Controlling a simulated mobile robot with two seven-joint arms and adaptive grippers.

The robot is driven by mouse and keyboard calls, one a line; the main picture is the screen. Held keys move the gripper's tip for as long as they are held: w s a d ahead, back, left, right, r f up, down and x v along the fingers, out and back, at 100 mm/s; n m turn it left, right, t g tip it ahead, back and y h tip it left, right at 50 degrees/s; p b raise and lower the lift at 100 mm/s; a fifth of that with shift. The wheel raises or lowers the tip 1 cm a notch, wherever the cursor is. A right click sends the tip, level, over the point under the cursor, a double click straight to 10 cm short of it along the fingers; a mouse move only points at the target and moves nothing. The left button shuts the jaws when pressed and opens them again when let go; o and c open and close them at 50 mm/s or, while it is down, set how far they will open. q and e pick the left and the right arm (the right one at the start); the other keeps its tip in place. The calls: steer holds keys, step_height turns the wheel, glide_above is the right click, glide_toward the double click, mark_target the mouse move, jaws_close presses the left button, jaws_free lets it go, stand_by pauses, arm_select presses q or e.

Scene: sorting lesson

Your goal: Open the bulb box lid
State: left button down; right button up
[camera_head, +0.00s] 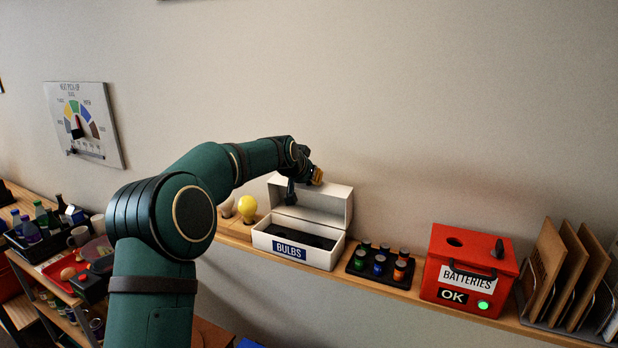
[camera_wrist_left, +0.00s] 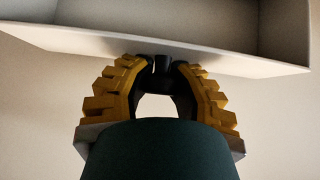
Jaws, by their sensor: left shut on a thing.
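The white bulb box (camera_head: 322,259) with a blue "BULBS" label stands on the shelf by the wall. Its lid (camera_head: 328,205) is raised and stands up at the back, so the dark inside shows. My left gripper (camera_head: 316,176) is at the lid's upper edge. In the left wrist view, the yellow fingers of my left gripper (camera_wrist_left: 162,68) close around a small dark part at the edge of the white lid (camera_wrist_left: 215,62). The fingertips partly hide that part. My right gripper is in neither view.
A yellow bulb (camera_head: 247,208) stands left of the box, partly near my arm. A black tray of batteries (camera_head: 380,268) and a red batteries box (camera_head: 464,266) stand to the right. Wooden dividers (camera_head: 560,265) fill the far right. The wall is close behind.

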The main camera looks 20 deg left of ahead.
arm_select(q)
steer(key=shift+r, duration=0.3)
steer(key=c, duration=0.7)
jaws_free()
steer(key=shift+s, duration=0.15)
steer(key=shift+f, duration=0.15)
steer(key=v, duration=1.2)
